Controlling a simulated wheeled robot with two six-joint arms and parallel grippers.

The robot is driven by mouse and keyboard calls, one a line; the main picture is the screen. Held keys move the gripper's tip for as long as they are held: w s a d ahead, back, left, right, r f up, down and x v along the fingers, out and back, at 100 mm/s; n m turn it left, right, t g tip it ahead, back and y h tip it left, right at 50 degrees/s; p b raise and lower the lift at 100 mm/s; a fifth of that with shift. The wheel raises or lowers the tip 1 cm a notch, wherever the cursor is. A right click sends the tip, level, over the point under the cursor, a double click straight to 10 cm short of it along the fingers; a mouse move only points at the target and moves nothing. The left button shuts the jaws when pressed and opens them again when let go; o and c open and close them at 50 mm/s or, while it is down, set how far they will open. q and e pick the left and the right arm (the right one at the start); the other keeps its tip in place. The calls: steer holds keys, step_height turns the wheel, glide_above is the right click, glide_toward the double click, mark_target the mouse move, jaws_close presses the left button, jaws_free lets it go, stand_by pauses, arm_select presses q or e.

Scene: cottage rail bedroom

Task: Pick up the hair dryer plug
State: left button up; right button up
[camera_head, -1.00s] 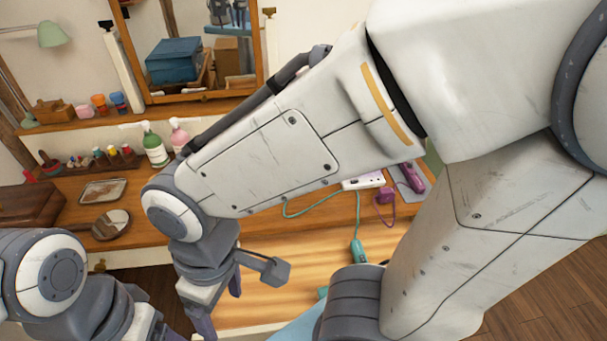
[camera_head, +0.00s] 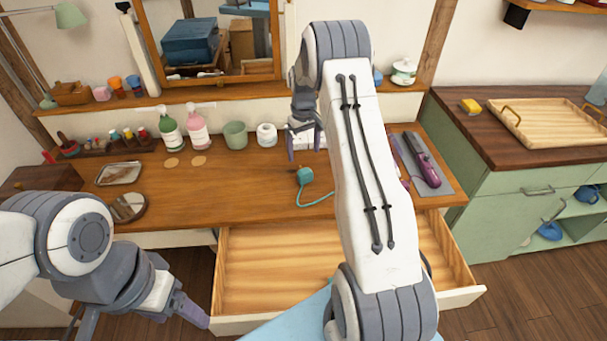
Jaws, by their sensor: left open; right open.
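A teal plug (camera_head: 304,176) lies on the wooden dressing table, with its teal cord curving right until my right arm hides it. I take it for the hair dryer plug. My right gripper (camera_head: 304,146) is open and empty, pointing down behind and above the plug in the picture, apart from it. My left gripper (camera_head: 140,320) is open at the lower left, in front of the table; its lower end is near the frame edge. The hair dryer is mostly or wholly hidden behind my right arm.
The drawer (camera_head: 265,268) stands open below the tabletop. A white power strip (camera_head: 303,139) is partly hidden behind my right gripper. A purple styling tool (camera_head: 427,170) lies on a grey mat at right. Bottles, a green cup (camera_head: 235,134) and a white roll (camera_head: 266,134) stand behind.

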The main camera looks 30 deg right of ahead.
mark_target(305, 171)
step_height(305, 171, down, 5)
steer(key=shift+r, duration=0.2)
steer(key=shift+s+d+f+p, duration=0.15)
steer(key=shift+f+p, duration=0.4)
steer(key=shift+f, duration=0.8)
steer(key=shift+s+a+f+p, duration=0.15)
steer(key=shift+f+p, duration=0.35)
steer(key=shift+f, duration=0.85)
steer(key=shift+s+d, duration=0.1)
steer(key=c, duration=1.5)
steer(key=shift+o, duration=0.2)
steer(key=shift+r, duration=0.15)
